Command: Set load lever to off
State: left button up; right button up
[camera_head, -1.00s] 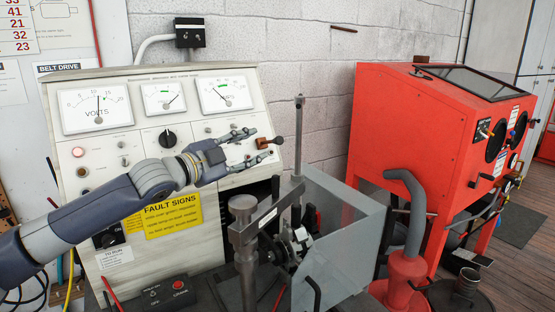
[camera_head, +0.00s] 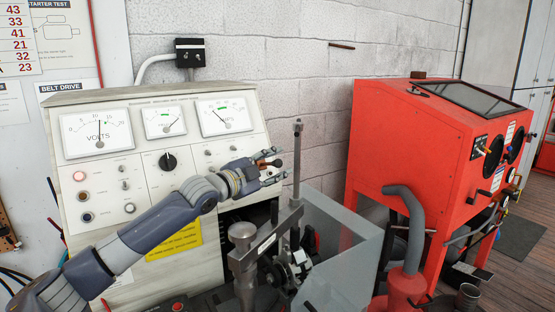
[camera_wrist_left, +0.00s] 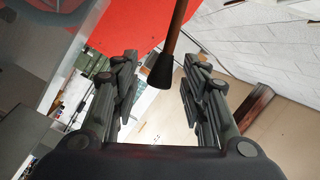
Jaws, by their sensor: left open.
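My left gripper (camera_head: 270,165) is open at the right edge of the white test panel (camera_head: 228,150), its fingers pointing right. A small dark knob (camera_head: 277,163), which looks like the end of the load lever, shows between the fingers in the head view. In the left wrist view, a red-brown rod with a black tip (camera_wrist_left: 160,70) comes down between the open fingers of the left gripper (camera_wrist_left: 160,61), with a gap on both sides. The fingers hide most of the lever in the head view, so I cannot tell its setting. My right gripper is not in view.
An upright metal rod (camera_head: 298,160) stands close to the right of my left fingers, above a clamp (camera_head: 262,245) and a clear guard (camera_head: 340,245). A red cabinet (camera_head: 400,150) stands further right. The panel carries three gauges and a black rotary knob (camera_head: 168,161).

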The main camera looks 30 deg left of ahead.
pick_arm(q)
jog(key=shift+w+d, duration=0.1)
jog(key=shift+w, duration=0.35)
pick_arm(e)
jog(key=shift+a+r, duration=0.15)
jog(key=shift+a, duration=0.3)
